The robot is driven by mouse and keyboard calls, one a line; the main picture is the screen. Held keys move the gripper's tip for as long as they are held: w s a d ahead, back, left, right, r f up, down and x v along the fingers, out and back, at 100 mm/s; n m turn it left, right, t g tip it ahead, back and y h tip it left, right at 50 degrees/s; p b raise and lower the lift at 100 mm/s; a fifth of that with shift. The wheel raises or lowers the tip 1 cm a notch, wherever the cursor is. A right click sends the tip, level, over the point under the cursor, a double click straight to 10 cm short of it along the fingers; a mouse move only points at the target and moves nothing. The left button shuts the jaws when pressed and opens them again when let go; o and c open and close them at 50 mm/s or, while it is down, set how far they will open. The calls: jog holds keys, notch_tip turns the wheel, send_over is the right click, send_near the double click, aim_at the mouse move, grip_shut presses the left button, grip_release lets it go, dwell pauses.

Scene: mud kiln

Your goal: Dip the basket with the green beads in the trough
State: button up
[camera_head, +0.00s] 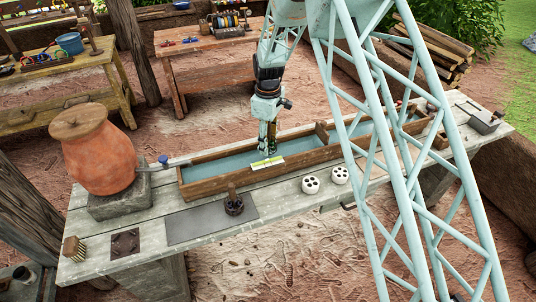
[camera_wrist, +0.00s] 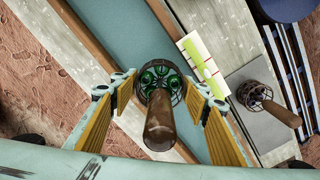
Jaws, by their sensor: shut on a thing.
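The basket with the green beads (camera_wrist: 160,80) is a small dark wire cup with a brown wooden handle (camera_wrist: 158,125). In the wrist view my gripper (camera_wrist: 158,98) has its fingers on either side and is shut on it. In the head view my gripper (camera_head: 268,140) points down over the long wooden trough (camera_head: 215,187), within its left water-filled compartment, near the front wall. The basket lies above the blue water (camera_wrist: 140,35) in the wrist view. Whether it touches the water I cannot tell.
A spirit level (camera_head: 268,163) lies along the trough's front wall. A second wire basket (camera_head: 234,204) stands on a dark mat (camera_head: 190,226). Two white cups with holes (camera_head: 311,184) sit in front. A clay jar (camera_head: 95,150) with a tap stands left. A divider (camera_head: 322,132) splits the trough.

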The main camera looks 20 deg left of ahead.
jog(key=shift+r, duration=0.9)
jog(key=shift+r, duration=0.1)
dwell(0.9)
jog(key=shift+r+p, duration=0.6)
jog(key=shift+r, duration=0.8)
